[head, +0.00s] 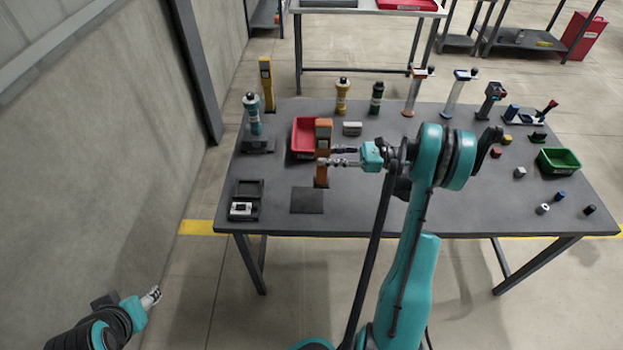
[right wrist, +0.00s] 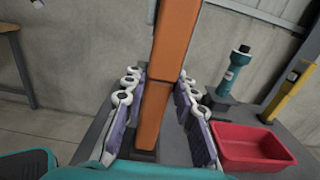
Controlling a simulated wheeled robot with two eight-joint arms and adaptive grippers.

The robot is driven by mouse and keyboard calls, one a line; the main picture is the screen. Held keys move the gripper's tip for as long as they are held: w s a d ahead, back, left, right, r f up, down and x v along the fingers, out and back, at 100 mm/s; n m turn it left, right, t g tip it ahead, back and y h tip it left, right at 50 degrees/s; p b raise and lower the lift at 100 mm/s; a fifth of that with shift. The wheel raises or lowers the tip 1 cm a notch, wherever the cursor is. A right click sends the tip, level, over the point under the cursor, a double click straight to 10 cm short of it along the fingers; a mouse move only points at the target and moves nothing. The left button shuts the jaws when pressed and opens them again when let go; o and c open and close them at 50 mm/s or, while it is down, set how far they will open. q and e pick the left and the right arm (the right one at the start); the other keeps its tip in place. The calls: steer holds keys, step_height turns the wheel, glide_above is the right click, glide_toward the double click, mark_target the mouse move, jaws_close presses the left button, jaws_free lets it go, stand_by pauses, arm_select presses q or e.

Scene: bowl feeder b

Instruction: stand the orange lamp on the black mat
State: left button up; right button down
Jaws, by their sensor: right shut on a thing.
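The orange lamp (head: 321,172) is upright, beside the far right corner of the black mat (head: 307,200) in the head view. My right gripper (head: 330,156) reaches it from the right and is shut on its body. In the right wrist view the lamp (right wrist: 160,90) stands between the two fingers of that gripper (right wrist: 160,105). I cannot tell whether its foot touches the table. The mat is bare. My left gripper (head: 151,297) is low at the left, off the table, with nothing seen in it; its finger opening is too small to judge.
A red bin (head: 305,150) stands just behind the lamp, and also shows in the right wrist view (right wrist: 250,150). A teal lamp (head: 252,115) and a black tray (head: 246,190) are to the left. Several tools line the back edge. The table (head: 400,215) right of the mat is clear.

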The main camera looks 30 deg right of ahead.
steer(key=w+a+f+b, duration=0.1)
steer(key=a+f+b, duration=0.1)
steer(key=a+f, duration=0.2)
step_height(320, 180, down, 3)
steer(key=shift+w+a+r, duration=0.1)
steer(key=shift+w+a, duration=0.15)
steer(key=c, duration=1.2)
jaws_free()
steer(key=shift+d, duration=0.15)
steer(key=p+v, duration=0.2)
steer(key=v, duration=0.9)
steer(key=shift+s+d, duration=0.2)
steer(key=shift+d, duration=0.15)
